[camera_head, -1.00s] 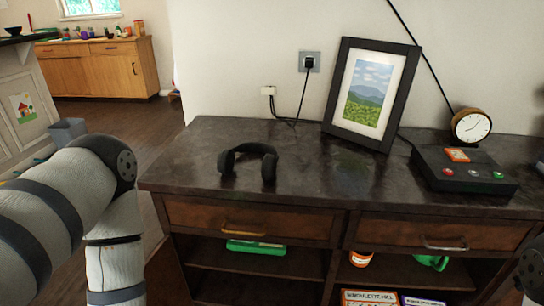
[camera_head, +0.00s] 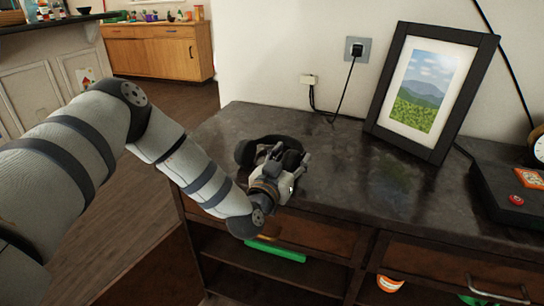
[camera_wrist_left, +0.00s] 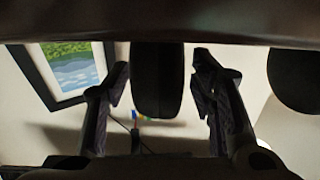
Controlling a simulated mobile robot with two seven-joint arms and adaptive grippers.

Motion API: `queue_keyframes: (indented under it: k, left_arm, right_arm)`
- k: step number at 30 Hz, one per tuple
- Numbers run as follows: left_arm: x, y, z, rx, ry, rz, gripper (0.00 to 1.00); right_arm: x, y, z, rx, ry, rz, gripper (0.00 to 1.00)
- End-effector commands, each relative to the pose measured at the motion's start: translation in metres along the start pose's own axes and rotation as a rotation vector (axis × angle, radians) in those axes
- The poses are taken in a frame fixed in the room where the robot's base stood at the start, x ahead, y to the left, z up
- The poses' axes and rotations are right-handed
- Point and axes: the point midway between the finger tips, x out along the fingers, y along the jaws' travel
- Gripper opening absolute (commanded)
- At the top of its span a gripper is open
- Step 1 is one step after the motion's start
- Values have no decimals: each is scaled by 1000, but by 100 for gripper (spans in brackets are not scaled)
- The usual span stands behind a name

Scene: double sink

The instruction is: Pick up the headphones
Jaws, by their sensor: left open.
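The black headphones (camera_head: 248,148) stand on the dark cabinet top near its left end, partly hidden by my left gripper. My left gripper (camera_head: 286,155) is at the right side of the headphones, just over the counter's front part. In the left wrist view the left gripper (camera_wrist_left: 163,95) is open, with one finger on each side of a dark earcup (camera_wrist_left: 157,80) of the headphones. I cannot tell whether either finger touches it. The other earcup (camera_wrist_left: 294,80) shows at the right edge of that view. My right gripper is not in view.
A framed landscape picture (camera_head: 428,90) leans against the wall behind and to the right. A black box with a red button (camera_head: 516,199) is at the far right. The counter (camera_head: 350,185) is clear between them and the headphones. Drawers are below the front edge.

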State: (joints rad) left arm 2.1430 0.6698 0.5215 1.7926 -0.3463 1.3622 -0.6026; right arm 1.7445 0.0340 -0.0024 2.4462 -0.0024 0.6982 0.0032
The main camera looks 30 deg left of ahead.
Motion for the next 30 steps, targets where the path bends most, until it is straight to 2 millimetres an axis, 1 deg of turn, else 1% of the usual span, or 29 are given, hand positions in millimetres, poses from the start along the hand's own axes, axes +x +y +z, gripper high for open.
queue_keyframes:
  k: [1, 3, 10, 11, 12, 14, 15, 17, 26, 29, 30]
  left_arm:
    - [8, 1, 3, 0, -2, 1, 51]
    - [14, 1, 3, 0, -3, 2, 51]
    - [17, 2, 1, -1, -2, 2, 51]
    - [17, 2, 1, -1, -2, 2, 44]
    - [17, 2, 1, -1, -2, 2, 35]
    - [17, 2, 1, -1, -3, 2, 21]
    - [17, 2, 1, -1, -3, 3, 12]
    - [17, 2, 1, -1, -3, 2, 0]
    - [17, 2, -1, 0, -1, 3, 0]
    - [17, 2, -11, -1, 2, 2, 0]
    - [17, 2, -17, -2, 3, 3, 0]
  right_arm:
    - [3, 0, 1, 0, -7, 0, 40]
    - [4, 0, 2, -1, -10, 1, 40]
    - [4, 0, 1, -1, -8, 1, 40]
    - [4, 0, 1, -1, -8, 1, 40]
    - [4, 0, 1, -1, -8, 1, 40]
    - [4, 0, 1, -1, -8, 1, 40]
    - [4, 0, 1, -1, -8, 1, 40]
    - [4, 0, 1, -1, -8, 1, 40]
    - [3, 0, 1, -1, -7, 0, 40]
    - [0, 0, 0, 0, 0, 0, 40]
    - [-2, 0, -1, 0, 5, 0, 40]
